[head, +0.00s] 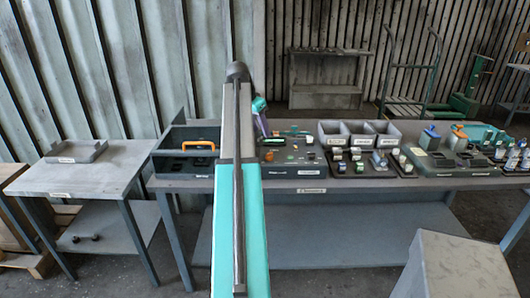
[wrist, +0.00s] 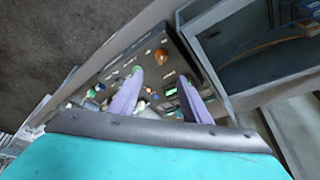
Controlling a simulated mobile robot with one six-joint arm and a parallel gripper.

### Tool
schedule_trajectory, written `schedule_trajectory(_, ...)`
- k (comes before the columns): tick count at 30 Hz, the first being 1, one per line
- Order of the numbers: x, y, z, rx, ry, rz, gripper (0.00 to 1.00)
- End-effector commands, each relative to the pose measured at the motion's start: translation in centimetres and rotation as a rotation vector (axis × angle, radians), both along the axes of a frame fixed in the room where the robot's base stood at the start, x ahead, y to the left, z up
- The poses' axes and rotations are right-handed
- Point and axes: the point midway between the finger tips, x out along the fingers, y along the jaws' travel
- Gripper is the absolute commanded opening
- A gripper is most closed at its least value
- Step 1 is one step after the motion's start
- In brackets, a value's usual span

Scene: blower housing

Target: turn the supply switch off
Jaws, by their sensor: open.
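A dark control panel (head: 292,172) stands on the workbench, just right of my arm in the head view. In the wrist view the panel (wrist: 182,56) carries an orange knob (wrist: 161,56), a green lit display (wrist: 170,92) and several small coloured buttons. I cannot tell which control is the supply switch; its label is too small to read. My gripper (wrist: 160,75) is open, its two purple fingers apart over the panel with nothing held between them. The fingers cover part of the controls. In the head view my gripper (head: 262,124) is partly hidden behind my arm.
A dark open bin (head: 168,168) with an orange-handled item (head: 198,146) stands left of the panel. Right of it are grey bins (head: 360,141), small blocks and a dark tray of parts (head: 450,166). A side table (head: 100,178) holds a shallow tray (head: 76,152).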

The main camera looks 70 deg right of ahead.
Motion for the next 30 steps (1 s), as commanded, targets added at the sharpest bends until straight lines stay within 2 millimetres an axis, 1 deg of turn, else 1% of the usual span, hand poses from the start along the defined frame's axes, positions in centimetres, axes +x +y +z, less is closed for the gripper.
schedule_trajectory(8,0.3,0.1,-0.3,0.001,0.0,0.005,0.43)
schedule_trajectory(14,0.2,-0.3,-1.6,0.001,0.001,0.006,0.43)
schedule_trajectory(30,-0.7,-2.5,-7.3,0.002,0.001,0.007,0.43)
